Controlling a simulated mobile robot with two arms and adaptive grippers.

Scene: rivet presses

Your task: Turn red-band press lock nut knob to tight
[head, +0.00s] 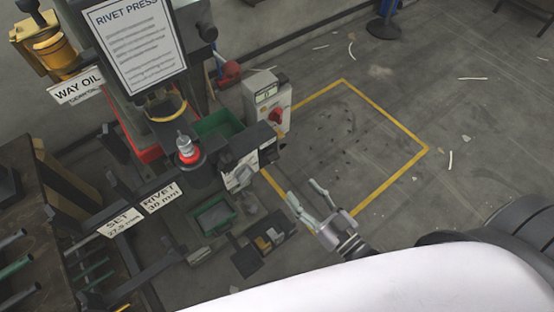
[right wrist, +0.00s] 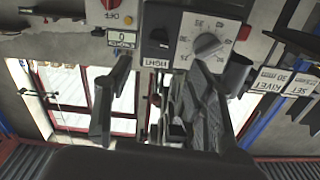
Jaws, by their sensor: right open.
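The rivet press stands at the left of the head view, with a red ring (head: 188,155) around a silver post on it. A white dial panel (head: 240,171) sits on the press's right side. In the right wrist view, a round grey knob (right wrist: 207,45) with a scale around it is on this white panel; its exact setting is too small to read. I cannot tell which part is the lock nut knob. My right gripper (head: 303,189) is open and empty, right of and below the panel, apart from it. In the right wrist view its fingers (right wrist: 162,66) are spread below the panel. My left gripper is not in view.
A white control box (head: 267,97) with a red knob stands behind the panel. Green bins (head: 214,215) sit by the press. SET and RIVET labels (head: 160,197) mark a bar at the left. The yellow-outlined floor (head: 350,140) to the right holds only small debris.

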